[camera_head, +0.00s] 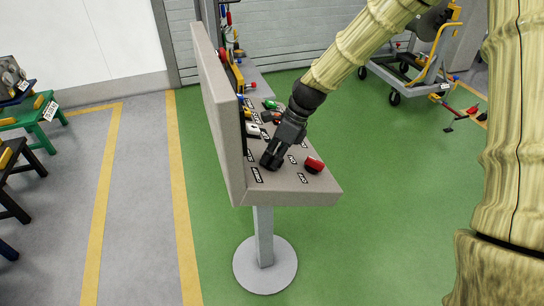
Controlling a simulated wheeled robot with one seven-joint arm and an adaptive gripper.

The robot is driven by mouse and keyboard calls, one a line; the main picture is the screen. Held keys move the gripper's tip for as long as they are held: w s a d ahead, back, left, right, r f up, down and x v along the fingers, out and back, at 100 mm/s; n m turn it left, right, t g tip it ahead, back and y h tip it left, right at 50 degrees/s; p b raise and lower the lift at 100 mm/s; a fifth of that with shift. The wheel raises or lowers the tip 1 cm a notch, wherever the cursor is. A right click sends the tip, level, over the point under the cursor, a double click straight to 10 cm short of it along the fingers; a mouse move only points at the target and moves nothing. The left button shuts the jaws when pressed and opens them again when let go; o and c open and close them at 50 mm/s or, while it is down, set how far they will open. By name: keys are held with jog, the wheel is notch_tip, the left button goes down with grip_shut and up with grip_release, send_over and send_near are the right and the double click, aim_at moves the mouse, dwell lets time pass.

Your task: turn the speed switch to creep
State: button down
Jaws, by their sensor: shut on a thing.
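My arm reaches down from the upper right to a grey sloped control console (325,190) on a post. My black gripper (271,164) points down at the console's near part, among small white labels. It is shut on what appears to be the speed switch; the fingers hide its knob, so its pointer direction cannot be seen. One label (257,175) lies just left of and below the fingers, another (302,178) to the right. The lettering is too small to read surely.
A red knob or button (314,165) sits close to the right of my gripper. A tall grey panel (221,120) stands along the console's left side. More controls, including a green one (272,105), lie farther back. Green floor is clear right of the console.

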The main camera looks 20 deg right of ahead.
jog(key=n+p, duration=0.1)
jog(key=n, duration=0.5)
jog(key=shift+s+r, duration=0.1)
jog(key=shift+r, duration=0.05)
jog(key=n, duration=0.4)
jog(key=shift+s+p, duration=0.1)
jog(key=shift+p, duration=0.25)
jog(key=shift+n, duration=1.6)
jog(key=c, duration=1.4)
grip_release()
jog(key=shift+s, duration=0.1)
jog(key=shift+c, duration=0.2)
jog(key=v, duration=1.2)
jog(key=shift+w, duration=0.2)
